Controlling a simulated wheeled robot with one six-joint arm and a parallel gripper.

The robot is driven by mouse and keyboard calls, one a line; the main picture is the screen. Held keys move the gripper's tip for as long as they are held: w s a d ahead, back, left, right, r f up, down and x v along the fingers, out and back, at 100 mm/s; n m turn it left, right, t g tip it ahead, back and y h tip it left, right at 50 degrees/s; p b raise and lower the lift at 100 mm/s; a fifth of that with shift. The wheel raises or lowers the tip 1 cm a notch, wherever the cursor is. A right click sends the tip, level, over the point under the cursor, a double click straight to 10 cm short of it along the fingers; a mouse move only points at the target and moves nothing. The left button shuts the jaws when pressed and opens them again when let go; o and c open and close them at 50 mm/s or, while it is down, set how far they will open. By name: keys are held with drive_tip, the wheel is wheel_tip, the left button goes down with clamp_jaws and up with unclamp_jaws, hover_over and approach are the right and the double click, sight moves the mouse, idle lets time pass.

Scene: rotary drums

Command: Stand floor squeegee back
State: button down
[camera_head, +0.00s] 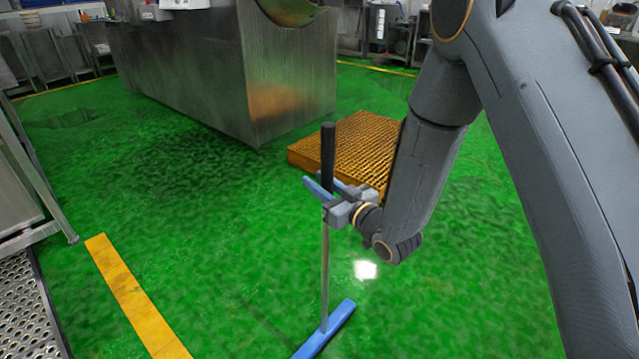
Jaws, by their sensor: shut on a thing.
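The floor squeegee stands nearly upright in the middle of the view. It has a black grip (328,150), a thin metal pole (325,270) and a blue head (325,332) at floor level, partly cut off by the bottom edge. My gripper (329,208) is shut on the squeegee pole just below the black grip. Whether the blue head touches the floor is hard to tell.
An orange-brown slatted platform (350,142) lies behind the gripper. A large steel machine (220,75) stands at the back. A steel frame (30,190) and perforated step (25,310) are at the left, beside a yellow floor line (130,290). Green floor between is clear.

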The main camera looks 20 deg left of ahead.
drive_tip(key=c, duration=1.5)
unclamp_jaws()
drive_tip(key=shift+f, duration=0.1)
drive_tip(key=shift+o, duration=0.2)
drive_tip(key=v, duration=1.2)
